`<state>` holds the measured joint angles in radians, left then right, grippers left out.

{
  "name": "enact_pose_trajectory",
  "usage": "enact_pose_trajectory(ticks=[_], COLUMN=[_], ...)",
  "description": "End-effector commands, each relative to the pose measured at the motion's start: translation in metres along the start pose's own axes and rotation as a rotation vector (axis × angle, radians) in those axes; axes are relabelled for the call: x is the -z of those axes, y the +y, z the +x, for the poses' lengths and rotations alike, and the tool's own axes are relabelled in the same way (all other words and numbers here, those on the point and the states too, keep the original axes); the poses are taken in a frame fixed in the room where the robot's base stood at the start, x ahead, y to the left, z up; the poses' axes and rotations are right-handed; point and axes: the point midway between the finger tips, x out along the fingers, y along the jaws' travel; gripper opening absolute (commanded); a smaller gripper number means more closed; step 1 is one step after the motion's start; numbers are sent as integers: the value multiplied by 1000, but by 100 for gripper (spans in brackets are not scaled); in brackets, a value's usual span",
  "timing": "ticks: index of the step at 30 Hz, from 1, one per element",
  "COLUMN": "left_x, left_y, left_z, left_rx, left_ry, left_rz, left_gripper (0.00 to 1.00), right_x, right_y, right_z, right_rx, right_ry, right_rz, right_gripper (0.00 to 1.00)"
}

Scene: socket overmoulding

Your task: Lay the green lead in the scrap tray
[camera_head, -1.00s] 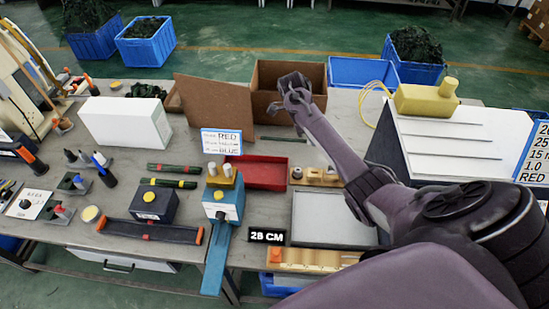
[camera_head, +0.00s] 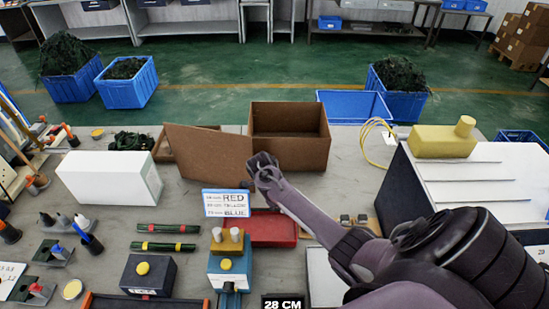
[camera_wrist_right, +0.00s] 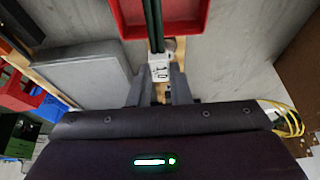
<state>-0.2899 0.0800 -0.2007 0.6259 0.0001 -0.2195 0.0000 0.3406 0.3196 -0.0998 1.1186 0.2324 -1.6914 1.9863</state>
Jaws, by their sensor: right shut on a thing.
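My right gripper (camera_head: 262,168) is in front of the brown cardboard box, just above and behind the sign. In the right wrist view its fingers (camera_wrist_right: 159,80) are shut on a dark green lead (camera_wrist_right: 153,25) at a white tag marked 1.0 (camera_wrist_right: 160,70). The lead runs away from the fingers across the red tray (camera_wrist_right: 190,20) in that view; I cannot tell whether it touches it. In the head view the arm and sign partly hide the red tray (camera_head: 275,230), and the held lead is hardly visible. My left gripper is not in view.
The cardboard box (camera_head: 290,150) stands behind the gripper. Two green bundles (camera_head: 165,246) lie left of a blue press (camera_head: 229,270). A white box (camera_head: 110,178) is at left, and a sloped rack (camera_head: 470,185) at right.

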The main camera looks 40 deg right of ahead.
Motion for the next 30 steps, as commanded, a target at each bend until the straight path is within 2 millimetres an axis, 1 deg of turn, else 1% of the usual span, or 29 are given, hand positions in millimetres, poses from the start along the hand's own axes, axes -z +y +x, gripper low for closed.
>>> enact_pose_trajectory(ticks=[1, 6, 8, 9, 15, 19, 25, 30], left_x=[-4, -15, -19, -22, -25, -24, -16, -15], left_y=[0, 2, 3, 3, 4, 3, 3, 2], left_z=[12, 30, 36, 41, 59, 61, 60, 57], left_rx=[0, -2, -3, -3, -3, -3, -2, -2], left_ry=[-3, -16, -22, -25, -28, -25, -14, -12], left_rz=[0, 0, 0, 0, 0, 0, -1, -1], left_gripper=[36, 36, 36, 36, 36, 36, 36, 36], right_x=[-6, -17, -21, -24, -35, -37, -37, -37], right_y=[0, 0, 0, 0, 1, 1, 1, 2], right_z=[14, 42, 49, 57, 83, 88, 87, 86], right_rx=[-1, 0, 0, -1, -1, 1, 1, 0], right_ry=[0, 0, -1, 0, 0, -1, -1, -5], right_rz=[-1, -2, -2, -1, -2, -2, -2, -2], right_gripper=[0, 0, 0, 0, 0, 0, 0, 0])
